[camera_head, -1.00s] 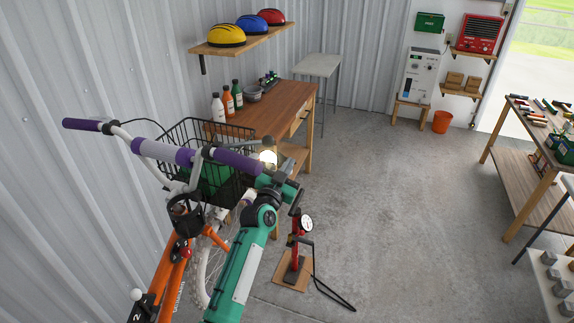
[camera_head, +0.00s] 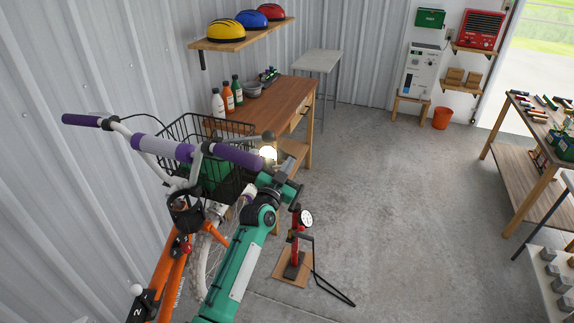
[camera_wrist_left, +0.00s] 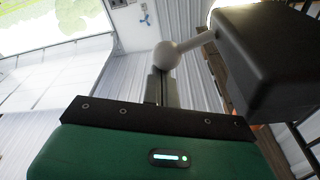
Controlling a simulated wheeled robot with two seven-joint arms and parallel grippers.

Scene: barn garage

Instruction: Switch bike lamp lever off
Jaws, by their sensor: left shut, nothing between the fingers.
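A pale lever with a round knob (camera_wrist_left: 166,55) sticks out from the housing to the left. My left gripper (camera_head: 284,165) is by the lamp, its fingers partly hidden. In the wrist view its fingers (camera_wrist_left: 160,84) are shut and empty, with the tips close to the knob. I cannot tell whether they touch it. My right gripper is not in view.
The orange bike's handlebar (camera_head: 165,149) and black wire basket (camera_head: 235,133) are left of my arm. A wooden desk (camera_head: 285,97) stands behind the lamp. A red floor pump (camera_head: 295,240) stands on the floor to the right. The floor in the middle is clear.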

